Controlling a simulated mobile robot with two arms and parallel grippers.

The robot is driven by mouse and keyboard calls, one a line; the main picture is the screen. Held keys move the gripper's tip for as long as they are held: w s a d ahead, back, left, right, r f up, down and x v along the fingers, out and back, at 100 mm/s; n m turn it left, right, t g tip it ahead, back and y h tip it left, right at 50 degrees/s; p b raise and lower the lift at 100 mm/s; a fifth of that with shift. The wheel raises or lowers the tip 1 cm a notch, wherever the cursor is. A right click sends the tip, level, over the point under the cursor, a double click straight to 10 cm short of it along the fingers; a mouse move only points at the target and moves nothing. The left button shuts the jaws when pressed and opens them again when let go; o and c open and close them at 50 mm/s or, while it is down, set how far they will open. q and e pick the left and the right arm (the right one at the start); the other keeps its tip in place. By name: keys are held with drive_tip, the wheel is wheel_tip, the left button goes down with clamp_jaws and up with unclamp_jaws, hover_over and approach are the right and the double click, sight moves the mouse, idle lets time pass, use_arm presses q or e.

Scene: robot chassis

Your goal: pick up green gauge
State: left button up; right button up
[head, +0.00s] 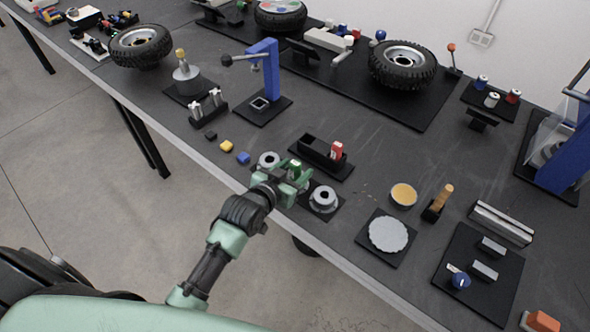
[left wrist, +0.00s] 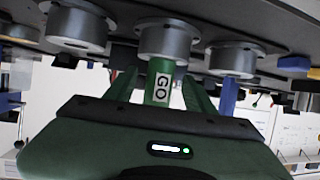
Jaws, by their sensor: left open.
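The green gauge (left wrist: 162,84), a cylinder with a white "GO" label, shows in the left wrist view between the fingers of my left gripper (left wrist: 160,92). That view is upside down. The gauge meets the middle one of three grey flanged rings (left wrist: 165,42) there; I cannot tell whether it sits inside that ring or in front of it. My left gripper is open, with a finger on each side of the gauge and visible gaps. In the head view my left gripper (head: 292,176) is low over the row of rings and mostly hides the gauge. My right gripper is out of view.
A red gauge (head: 337,150) stands in a black holder (head: 318,161) just behind my gripper. A grey ring (head: 323,199) lies close on the right, another ring (head: 268,160) on the left. A blue press (head: 270,75) stands farther back left. The table front edge is near.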

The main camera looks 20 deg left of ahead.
use_arm(q)
drive_tip(key=shift+x, duration=1.55)
drive_tip(key=shift+d, duration=0.1)
clamp_jaws()
drive_tip(key=shift+r, duration=0.1)
